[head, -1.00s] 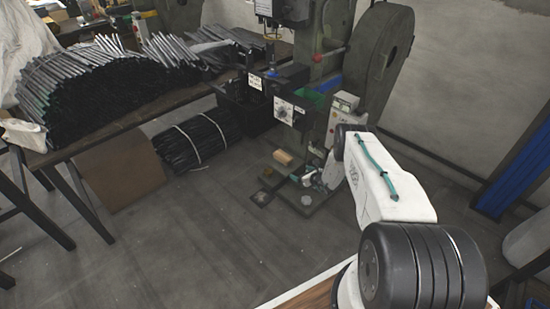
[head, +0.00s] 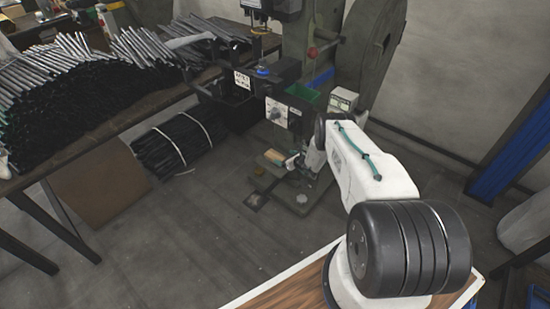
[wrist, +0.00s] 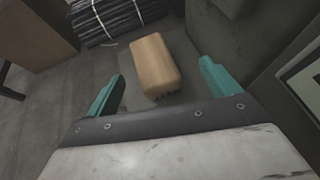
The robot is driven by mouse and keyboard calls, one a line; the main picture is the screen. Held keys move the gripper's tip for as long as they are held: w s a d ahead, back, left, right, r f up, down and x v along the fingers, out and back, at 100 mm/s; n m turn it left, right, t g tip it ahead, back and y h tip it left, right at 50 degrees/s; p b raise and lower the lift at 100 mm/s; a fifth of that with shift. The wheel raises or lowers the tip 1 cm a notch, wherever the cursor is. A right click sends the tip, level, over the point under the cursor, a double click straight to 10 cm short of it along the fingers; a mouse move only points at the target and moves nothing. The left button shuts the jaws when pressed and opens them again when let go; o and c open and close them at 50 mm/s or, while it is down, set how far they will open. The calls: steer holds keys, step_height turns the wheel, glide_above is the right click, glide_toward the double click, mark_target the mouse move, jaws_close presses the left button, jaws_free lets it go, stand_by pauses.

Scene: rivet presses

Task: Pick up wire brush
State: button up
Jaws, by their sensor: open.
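The wire brush (wrist: 154,62) shows in the wrist view as a tan wooden block with dark bristles at its near lower edge. It lies ahead of my gripper (wrist: 161,72), between the lines of the two teal fingers. The fingers are spread wide with nothing held, and floor shows on both sides of the brush. In the head view the brush (head: 274,157) is a small tan block low at the foot of the press, just left of the end of my arm. My fingers are too small to make out clearly there.
The green press (head: 350,70) stands behind and right, with a control box (head: 343,99) on it. A strapped bundle of black rods (head: 177,146) lies on the floor to the left. A table (head: 110,112) piled with rods stands farther left.

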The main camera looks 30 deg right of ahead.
mark_target(276, 156)
steer(key=shift+w+a+f, duration=0.25)
steer(key=shift+w+a, duration=0.35)
steer(key=x, duration=0.3)
steer(key=shift+s+a+f, duration=0.1)
steer(key=shift+s+a, duration=0.05)
steer(key=shift+a, duration=0.15)
steer(key=shift+x, duration=0.9)
steer(key=shift+d, duration=0.1)
steer(key=c, duration=1.3)
